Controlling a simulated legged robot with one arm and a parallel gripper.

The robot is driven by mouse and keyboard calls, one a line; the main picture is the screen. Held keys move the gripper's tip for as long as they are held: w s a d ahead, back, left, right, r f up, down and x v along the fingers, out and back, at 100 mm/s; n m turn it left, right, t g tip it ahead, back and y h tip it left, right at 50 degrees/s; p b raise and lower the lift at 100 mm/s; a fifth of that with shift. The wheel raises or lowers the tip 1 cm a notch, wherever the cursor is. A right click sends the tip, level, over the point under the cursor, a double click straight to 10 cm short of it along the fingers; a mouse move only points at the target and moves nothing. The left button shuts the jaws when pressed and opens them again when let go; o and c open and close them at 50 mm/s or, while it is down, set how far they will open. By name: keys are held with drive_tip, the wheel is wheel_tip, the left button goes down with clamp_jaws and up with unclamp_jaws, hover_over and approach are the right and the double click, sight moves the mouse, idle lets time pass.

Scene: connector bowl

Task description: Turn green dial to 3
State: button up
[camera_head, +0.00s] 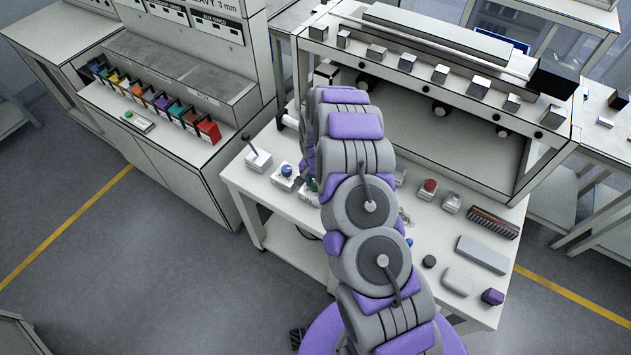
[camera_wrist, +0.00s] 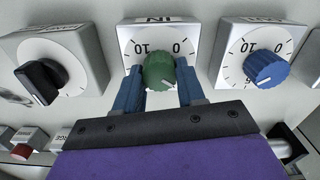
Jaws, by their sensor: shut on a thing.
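The green dial (camera_wrist: 159,72) sits on a white box with a scale, upside down in the wrist view, with 0 and 10 readable near its top. My gripper (camera_wrist: 160,86) has its two blue fingers on either side of the green dial and is shut on it. The dial's light pointer mark seems to be at its lower right, but the exact number it points at is hidden by the fingers. In the head view a small part of the green dial (camera_head: 313,186) shows beside my arm; my gripper is hidden there.
A blue dial (camera_wrist: 264,66) stands right of the green one in the wrist view, and a black knob (camera_wrist: 40,82) stands left. A red button (camera_wrist: 21,151) is at lower left. In the head view, a lever box (camera_head: 258,158) stands on the bench (camera_head: 240,178) and a shelf rises behind.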

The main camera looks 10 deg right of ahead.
sight(315, 183)
drive_tip(key=o, duration=1)
drive_tip(key=shift+o, duration=0.2)
wheel_tip(315, 183, up, 17)
drive_tip(key=shift+r+p, duration=0.15)
drive_tip(key=shift+p, duration=0.2)
drive_tip(key=shift+a, duration=0.1)
